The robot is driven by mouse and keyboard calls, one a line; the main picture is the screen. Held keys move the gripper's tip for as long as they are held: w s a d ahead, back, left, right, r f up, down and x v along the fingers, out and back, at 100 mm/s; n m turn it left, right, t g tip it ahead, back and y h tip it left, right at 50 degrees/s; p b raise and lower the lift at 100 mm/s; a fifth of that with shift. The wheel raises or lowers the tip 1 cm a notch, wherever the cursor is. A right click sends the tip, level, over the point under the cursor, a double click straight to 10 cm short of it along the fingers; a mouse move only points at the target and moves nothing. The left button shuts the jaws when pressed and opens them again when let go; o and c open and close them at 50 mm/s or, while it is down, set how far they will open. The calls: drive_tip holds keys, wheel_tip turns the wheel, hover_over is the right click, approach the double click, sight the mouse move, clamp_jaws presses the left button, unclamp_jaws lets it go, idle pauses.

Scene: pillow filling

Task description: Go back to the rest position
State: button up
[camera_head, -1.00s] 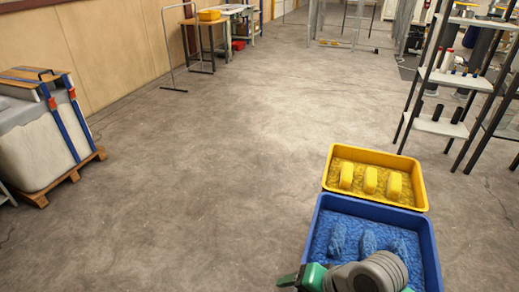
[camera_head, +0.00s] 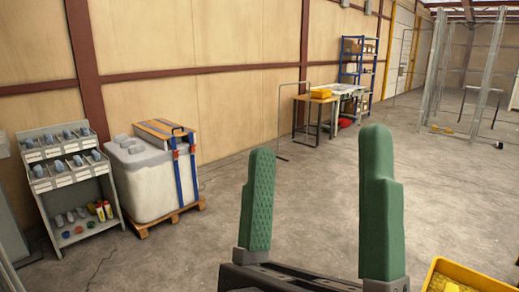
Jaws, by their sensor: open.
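My gripper (camera_head: 318,190) is in the lower middle of the head camera view. Its two green fingers point up and stand wide apart, with nothing between them. It is raised in front of the camera, over the open floor. A corner of the yellow tray (camera_head: 436,281) shows at the bottom right, to the right of the gripper. The blue tray is not in view.
A white container on a pallet (camera_head: 152,190) and a grey rack of small bins (camera_head: 72,190) stand by the left wall. A wooden table (camera_head: 317,111) and a blue shelf (camera_head: 357,75) stand at the back. The middle floor (camera_head: 330,190) is clear.

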drive_tip(key=a+f+m+g+y+p, duration=0.2)
drive_tip(key=a+f+m+g+y, duration=0.15)
drive_tip(key=m, duration=0.35)
wheel_tip(320, 180, up, 38)
drive_tip(key=p, duration=3.7)
drive_tip(key=shift+w+d+f, duration=0.15)
drive_tip(key=shift+w+f, duration=0.1)
drive_tip(key=shift+w, duration=0.2)
